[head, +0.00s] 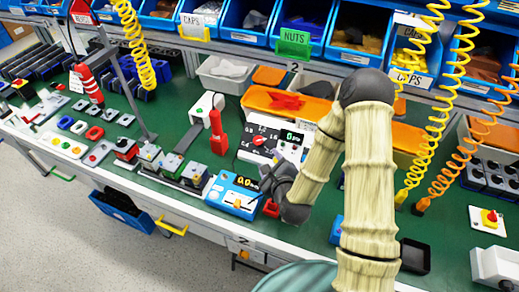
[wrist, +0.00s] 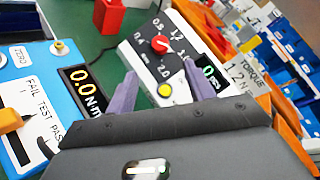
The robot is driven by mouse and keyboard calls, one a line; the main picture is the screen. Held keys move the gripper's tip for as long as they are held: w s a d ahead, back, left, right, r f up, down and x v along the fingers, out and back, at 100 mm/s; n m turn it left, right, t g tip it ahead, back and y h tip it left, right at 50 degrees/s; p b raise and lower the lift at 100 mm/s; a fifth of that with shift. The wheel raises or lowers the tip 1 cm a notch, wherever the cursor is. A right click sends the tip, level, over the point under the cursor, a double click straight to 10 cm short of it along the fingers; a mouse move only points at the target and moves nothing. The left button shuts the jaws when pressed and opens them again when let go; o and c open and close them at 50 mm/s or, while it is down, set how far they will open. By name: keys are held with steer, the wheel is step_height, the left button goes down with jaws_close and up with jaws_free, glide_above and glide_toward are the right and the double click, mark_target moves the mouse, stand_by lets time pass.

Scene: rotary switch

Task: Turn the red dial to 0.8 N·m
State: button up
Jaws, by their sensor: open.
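The red dial (wrist: 160,43) sits on a white and black panel (wrist: 133,53) with the marks 0.4, 0.8, 1.2 and 2.0 around it. A pale pointer line shows on the dial, but I cannot tell exactly which mark it meets. In the head view the dial (head: 259,140) is small, just beyond my gripper (head: 266,174). In the wrist view my gripper (wrist: 160,70) is open and empty. Its two purple-grey fingers are spread, with the dial ahead between them and apart from both. A yellow button (wrist: 166,91) lies nearer, between the fingers.
A blue tester (head: 235,193) reading 0.0 stands to the left of my gripper. A small green-digit display (wrist: 208,73) is by the right finger. A red tool (head: 217,132) stands left of the panel. Orange trays (head: 272,103) are behind it.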

mark_target(258, 141)
steer(key=shift+w+f+b, duration=0.1)
steer(key=shift+f+b, duration=0.15)
steer(key=shift+b, duration=0.15)
steer(key=x, duration=1.1)
steer(key=shift+w+a+r, duration=0.1)
steer(key=shift+w+r, duration=0.1)
steer(key=shift+w, duration=0.1)
steer(key=c, duration=1)
